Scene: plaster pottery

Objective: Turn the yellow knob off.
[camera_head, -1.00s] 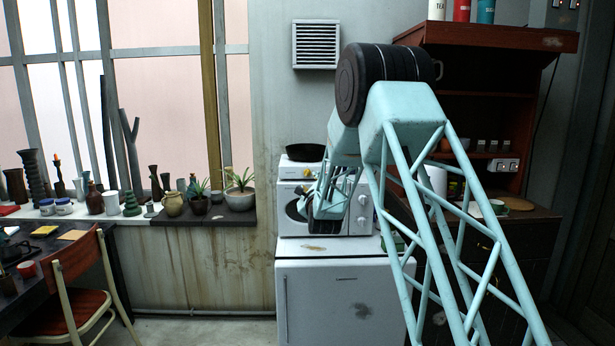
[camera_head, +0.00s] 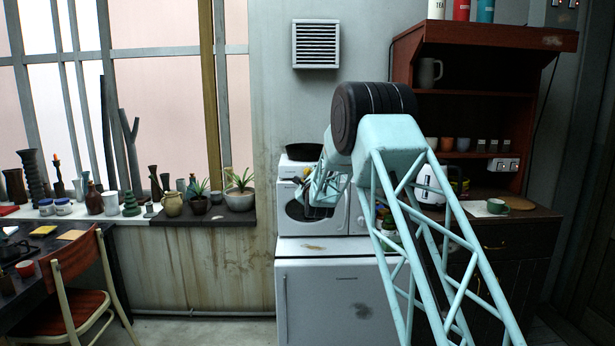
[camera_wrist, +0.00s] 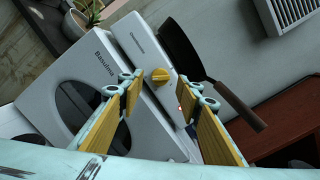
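The yellow knob (camera_wrist: 160,76) is on the front of a white hot plate (camera_wrist: 133,38), seen tilted in the wrist view. A small red light shows on the same panel. My gripper (camera_wrist: 161,84) is open, with one yellow-padded finger to each side of the knob in this view. Nothing is between the fingers; how far they are from the knob is hard to judge. In the head view the hot plate (camera_head: 290,168) stands on the microwave, and my gripper (camera_head: 301,194) is in front of them, small and partly hidden by my arm.
A dark pan (camera_wrist: 181,50) sits on the hot plate, its handle reaching toward the right finger's side. The microwave (camera_head: 288,228) stands on a white fridge (camera_head: 325,300). Potted plants (camera_head: 238,199) line the sill at left. A red-brown shelf (camera_head: 480,35) stands at right.

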